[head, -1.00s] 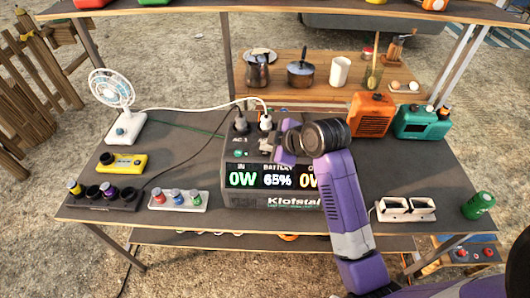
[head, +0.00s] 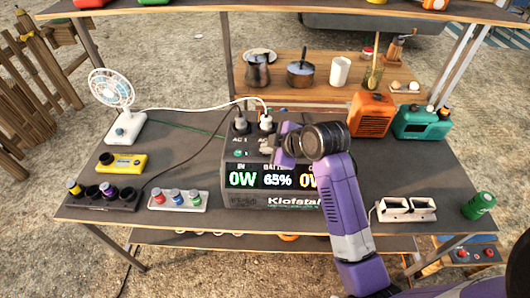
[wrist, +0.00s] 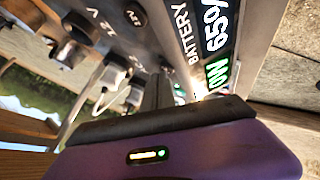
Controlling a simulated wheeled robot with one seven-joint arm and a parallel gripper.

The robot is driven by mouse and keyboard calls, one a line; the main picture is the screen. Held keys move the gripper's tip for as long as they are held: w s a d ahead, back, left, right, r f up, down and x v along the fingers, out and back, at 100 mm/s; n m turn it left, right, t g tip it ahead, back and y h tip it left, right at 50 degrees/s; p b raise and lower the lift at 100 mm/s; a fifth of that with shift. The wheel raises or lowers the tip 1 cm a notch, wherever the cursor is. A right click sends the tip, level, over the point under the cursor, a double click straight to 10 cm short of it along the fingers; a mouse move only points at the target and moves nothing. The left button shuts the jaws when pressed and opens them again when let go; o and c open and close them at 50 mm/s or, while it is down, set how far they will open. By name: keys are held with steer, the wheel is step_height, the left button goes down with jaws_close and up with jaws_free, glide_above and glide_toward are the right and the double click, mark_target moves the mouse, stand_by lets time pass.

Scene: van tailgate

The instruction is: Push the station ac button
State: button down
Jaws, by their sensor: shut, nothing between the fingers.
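The dark grey power station (head: 272,202) stands on the table, its front display reading 0W, 65% and a partly covered 0W. Its sloped upper panel carries a label reading AC 1 and a small green-lit button (head: 238,153) at the left. White plugs sit in sockets along the top. My purple gripper (head: 279,148) is shut and empty over the right part of this panel, just above the display, hiding what lies there. In the wrist view the closed fingers (wrist: 158,90) point at the panel beside the BATTERY label; I cannot tell whether they touch it.
A white fan (head: 113,95), a yellow device (head: 122,163) and a switch strip (head: 178,201) stand to the left. An orange box (head: 370,115), a teal radio (head: 422,122), a white socket block (head: 406,210) and a green can (head: 478,205) are to the right. A cable crosses the table.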

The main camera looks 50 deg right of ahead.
mark_target(267, 155)
stand_by(0.3)
steer(key=shift+r+p, duration=0.5)
steer(key=shift+p, duration=0.15)
step_height(267, 155, up, 6)
steer(key=p, duration=0.5)
stand_by(0.6)
